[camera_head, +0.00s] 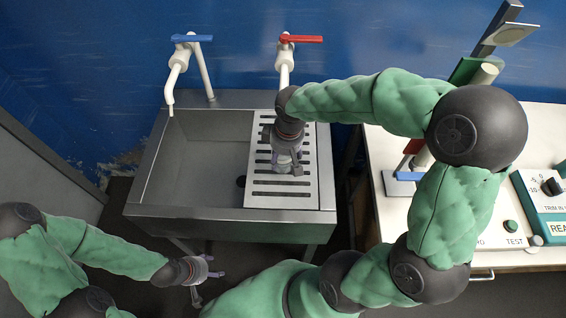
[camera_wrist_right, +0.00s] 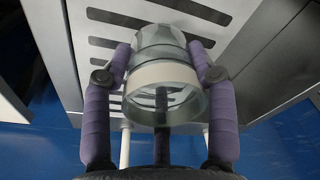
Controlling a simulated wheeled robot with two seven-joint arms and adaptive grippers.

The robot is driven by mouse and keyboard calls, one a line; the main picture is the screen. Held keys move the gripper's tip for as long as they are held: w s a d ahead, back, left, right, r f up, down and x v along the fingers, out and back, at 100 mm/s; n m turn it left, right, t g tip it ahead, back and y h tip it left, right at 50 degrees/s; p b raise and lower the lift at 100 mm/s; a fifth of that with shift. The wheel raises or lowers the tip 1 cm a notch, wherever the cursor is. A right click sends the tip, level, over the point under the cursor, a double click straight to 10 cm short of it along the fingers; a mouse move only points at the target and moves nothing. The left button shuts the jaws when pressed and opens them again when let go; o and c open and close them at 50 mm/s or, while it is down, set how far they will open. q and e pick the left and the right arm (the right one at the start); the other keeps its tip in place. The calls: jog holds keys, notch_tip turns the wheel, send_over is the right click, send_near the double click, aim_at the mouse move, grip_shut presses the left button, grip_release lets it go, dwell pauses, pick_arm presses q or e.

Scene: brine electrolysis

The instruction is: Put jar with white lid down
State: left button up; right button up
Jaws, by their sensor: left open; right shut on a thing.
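The jar (camera_wrist_right: 160,75) is clear glass with a broad white band, and it sits between the purple fingers of my right gripper (camera_wrist_right: 161,75) in the right wrist view. The right gripper is shut on it. In the head view the right gripper (camera_head: 287,163) is over the slotted drainboard (camera_head: 312,190), and the jar is mostly hidden by it. I cannot tell whether the jar touches the drainboard. My left gripper (camera_head: 205,276) is open and empty, low in front of the sink.
A metal sink (camera_head: 205,150) with an empty basin lies left of the drainboard. A blue-handled tap (camera_head: 195,60) and a red-handled tap (camera_head: 287,55) stand behind. A white bench (camera_head: 390,225) with a stand and a teal control box (camera_head: 545,205) is at right.

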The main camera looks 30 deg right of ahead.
jog(key=shift+w+d+f, duration=0.15)
jog(key=shift+w+f, duration=0.15)
jog(key=shift+f, duration=0.1)
jog(key=shift+w+f+b, duration=0.15)
jog(key=shift+f+b, duration=0.8)
jog(key=shift+f, duration=0.65)
jog(key=shift+f, duration=0.1)
jog(key=o, duration=1.3)
jog(key=shift+f, duration=0.1)
jog(key=shift+r, duration=0.6)
jog(key=r+p, duration=0.1)
jog(key=r, duration=0.2)
jog(key=s+r+p, duration=0.1)
jog(key=r+p, duration=0.1)
jog(key=r, duration=0.2)
jog(key=r+p, duration=0.1)
jog(key=r, duration=0.3)
jog(key=shift+s+d, duration=0.2)
jog(key=shift+d, duration=0.05)
